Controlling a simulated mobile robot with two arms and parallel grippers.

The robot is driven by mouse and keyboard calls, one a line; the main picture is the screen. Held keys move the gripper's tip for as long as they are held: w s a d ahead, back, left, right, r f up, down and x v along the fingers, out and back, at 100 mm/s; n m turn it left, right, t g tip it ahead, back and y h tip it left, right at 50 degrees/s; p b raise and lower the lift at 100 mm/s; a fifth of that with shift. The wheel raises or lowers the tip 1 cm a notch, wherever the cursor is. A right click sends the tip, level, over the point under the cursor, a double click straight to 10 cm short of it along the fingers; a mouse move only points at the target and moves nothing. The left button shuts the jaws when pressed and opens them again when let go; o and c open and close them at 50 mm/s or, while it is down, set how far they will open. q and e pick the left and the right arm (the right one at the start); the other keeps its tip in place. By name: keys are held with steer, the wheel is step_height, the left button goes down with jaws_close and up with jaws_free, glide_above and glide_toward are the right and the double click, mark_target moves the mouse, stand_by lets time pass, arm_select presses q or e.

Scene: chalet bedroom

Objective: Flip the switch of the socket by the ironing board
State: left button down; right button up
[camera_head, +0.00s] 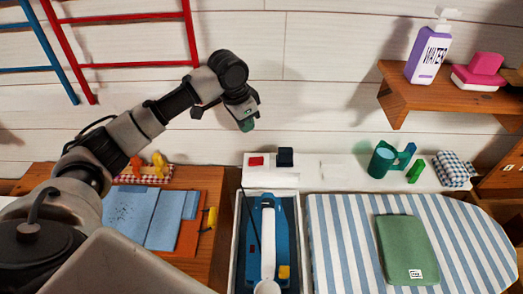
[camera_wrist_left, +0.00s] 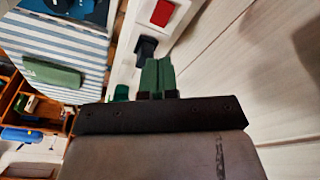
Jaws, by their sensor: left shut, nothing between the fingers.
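The socket (camera_head: 270,178) is a white panel against the plank wall, just left of the striped ironing board (camera_head: 340,245). It carries a red switch (camera_head: 256,161) and a dark plug (camera_head: 285,157). In the left wrist view the red switch (camera_wrist_left: 162,13) is at the top and the dark plug (camera_wrist_left: 147,47) is below it. My left gripper (camera_head: 246,124) is shut and empty, with green fingertips, above the socket in the head view. The fingertips (camera_wrist_left: 157,75) also show in the left wrist view, apart from the switch. My right gripper is not in view.
A blue and white appliance (camera_head: 268,225) sits in a light-rimmed box below the socket. A folded green cloth (camera_head: 405,245) lies on the board. A wooden shelf (camera_head: 440,95) with a purple and white bottle (camera_head: 428,55) juts out at upper right. A wooden desk holds blue folders (camera_head: 150,215).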

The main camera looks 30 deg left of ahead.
mark_target(263, 159)
arm_select(q)
steer(key=d+n+y, duration=0.1)
steer(key=n, duration=0.3)
steer(key=d+n+t+p, duration=0.1)
steer(key=n, duration=0.3)
steer(key=d+n+y, duration=0.1)
steer(key=n, duration=0.2)
steer(key=shift+s+d+r+n+y, duration=0.1)
steer(key=shift+d+r+n+y, duration=0.2)
steer(key=shift+d+r+n, duration=0.1)
steer(key=p+x, duration=0.1)
steer(key=x, duration=0.5)
steer(key=p+x, duration=0.1)
steer(key=x, duration=0.5)
steer(key=shift+d+f+p, duration=0.2)
steer(key=shift+p, duration=0.2)
steer(key=shift+d+f, duration=0.1)
steer(key=shift+f, duration=0.7)
